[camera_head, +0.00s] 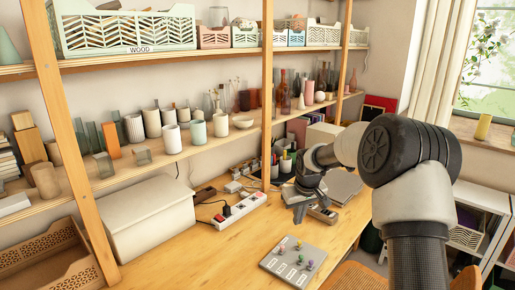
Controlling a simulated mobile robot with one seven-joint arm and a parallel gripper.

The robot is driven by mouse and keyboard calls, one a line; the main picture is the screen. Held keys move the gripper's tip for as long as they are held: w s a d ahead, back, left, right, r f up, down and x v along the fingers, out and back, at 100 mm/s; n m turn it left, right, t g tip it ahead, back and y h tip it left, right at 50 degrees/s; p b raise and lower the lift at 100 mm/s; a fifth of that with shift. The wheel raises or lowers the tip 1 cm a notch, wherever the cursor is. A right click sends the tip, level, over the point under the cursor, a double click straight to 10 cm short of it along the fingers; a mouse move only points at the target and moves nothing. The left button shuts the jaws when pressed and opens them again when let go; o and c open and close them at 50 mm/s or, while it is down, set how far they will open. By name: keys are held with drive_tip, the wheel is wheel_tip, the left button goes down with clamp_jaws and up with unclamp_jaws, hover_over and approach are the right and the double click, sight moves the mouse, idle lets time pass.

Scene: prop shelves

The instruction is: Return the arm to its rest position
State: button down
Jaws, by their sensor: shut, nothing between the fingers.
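My arm comes up from the lower right, bends at a large dark joint and reaches left over the wooden desk (175,262). My gripper (300,212) is at its far end, low over the desk, pointing down. It is shut and holds nothing that I can see. It is small and partly hidden by my wrist, so I cannot tell whether it touches the desk. A grey board with coloured pegs (290,265) lies nearer than the gripper. A white power strip (240,211) lies to the gripper's left.
A wooden shelf (205,150) with cups and vases runs behind the desk, with upright posts (267,100). A large white box (150,218) stands at left. A pen holder (285,163) is behind the gripper. A chair back (358,277) is at the front. Bare desk lies left of the board.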

drive_tip(key=s+r+m+t+h+p, duration=0.1)
drive_tip(key=s+r+h+p, duration=0.15)
drive_tip(key=s+r, duration=1.7)
drive_tip(key=s+r+m+y+p, duration=0.1)
drive_tip(key=s+r, duration=0.1)
drive_tip(key=s, duration=0.8)
drive_tip(key=s+r+m+t+y+p, duration=0.1)
drive_tip(key=s+r, duration=0.2)
drive_tip(key=s, duration=0.7)
drive_tip(key=shift+a+r+p, duration=0.3)
drive_tip(key=shift+a+p, duration=0.05)
drive_tip(key=shift+a, duration=0.1)
drive_tip(key=shift+s, duration=0.1)
